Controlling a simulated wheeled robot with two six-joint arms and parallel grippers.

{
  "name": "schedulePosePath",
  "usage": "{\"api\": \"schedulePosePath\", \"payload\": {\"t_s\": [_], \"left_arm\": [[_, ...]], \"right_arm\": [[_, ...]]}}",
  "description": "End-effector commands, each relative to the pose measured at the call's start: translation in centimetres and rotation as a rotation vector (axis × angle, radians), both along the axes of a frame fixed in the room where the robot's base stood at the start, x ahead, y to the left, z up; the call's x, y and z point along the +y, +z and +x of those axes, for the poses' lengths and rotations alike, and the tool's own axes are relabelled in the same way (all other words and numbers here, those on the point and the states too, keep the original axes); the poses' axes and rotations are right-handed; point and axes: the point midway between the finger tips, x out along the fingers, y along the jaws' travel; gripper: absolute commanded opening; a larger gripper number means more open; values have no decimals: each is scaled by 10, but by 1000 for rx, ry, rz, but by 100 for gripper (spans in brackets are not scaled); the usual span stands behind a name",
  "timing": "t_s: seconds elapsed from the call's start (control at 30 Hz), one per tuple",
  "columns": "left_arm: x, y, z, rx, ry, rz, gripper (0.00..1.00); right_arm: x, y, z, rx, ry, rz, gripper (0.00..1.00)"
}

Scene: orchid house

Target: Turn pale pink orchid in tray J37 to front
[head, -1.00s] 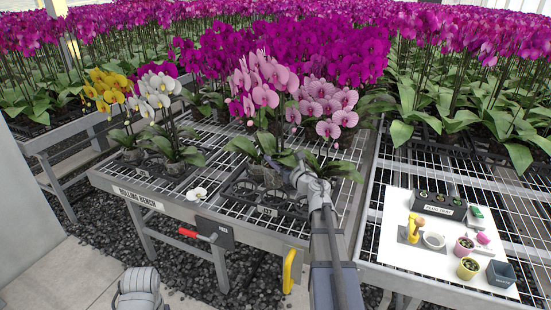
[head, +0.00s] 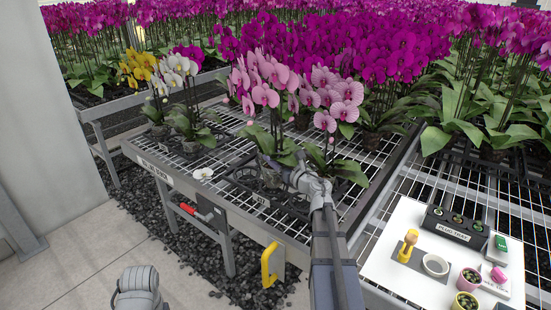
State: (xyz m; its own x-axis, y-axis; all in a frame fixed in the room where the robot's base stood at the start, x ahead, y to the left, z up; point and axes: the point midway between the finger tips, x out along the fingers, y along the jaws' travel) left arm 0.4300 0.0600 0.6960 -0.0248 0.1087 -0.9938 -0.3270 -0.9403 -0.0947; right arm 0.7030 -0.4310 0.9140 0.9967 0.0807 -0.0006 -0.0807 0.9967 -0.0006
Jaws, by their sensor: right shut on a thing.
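The pale pink orchid (head: 266,95) stands upright at the front of the rolling bench, its flowers facing several ways. Its pot (head: 270,178) is in the black tray labelled J37 (head: 262,200). My right gripper (head: 289,169) is at the right side of this pot, shut on it; its fingertips are partly hidden by leaves and my wrist. A second pink orchid with darker-veined flowers (head: 346,91) stands close on the right, its leaves near my wrist.
White and yellow orchids (head: 178,68) stand in another tray at the bench's left. A white dish (head: 202,173) lies on the bench between the trays. Magenta orchids crowd behind. A work board (head: 390,262) with a plug tray and small pots is at the right.

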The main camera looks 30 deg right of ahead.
Motion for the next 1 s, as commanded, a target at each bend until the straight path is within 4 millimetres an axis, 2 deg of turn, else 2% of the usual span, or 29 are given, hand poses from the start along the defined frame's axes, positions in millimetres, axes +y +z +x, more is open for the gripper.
{"api": "schedulePosePath", "payload": {"t_s": [0.27,0.6,1.0], "left_arm": [[0,-13,0,0,0,0,78],[0,-39,0,0,0,0,78],[0,-42,0,0,0,0,78]], "right_arm": [[0,-13,0,-1,0,1,0],[0,-39,0,-1,0,1,0],[0,-42,0,-1,0,1,0]]}}
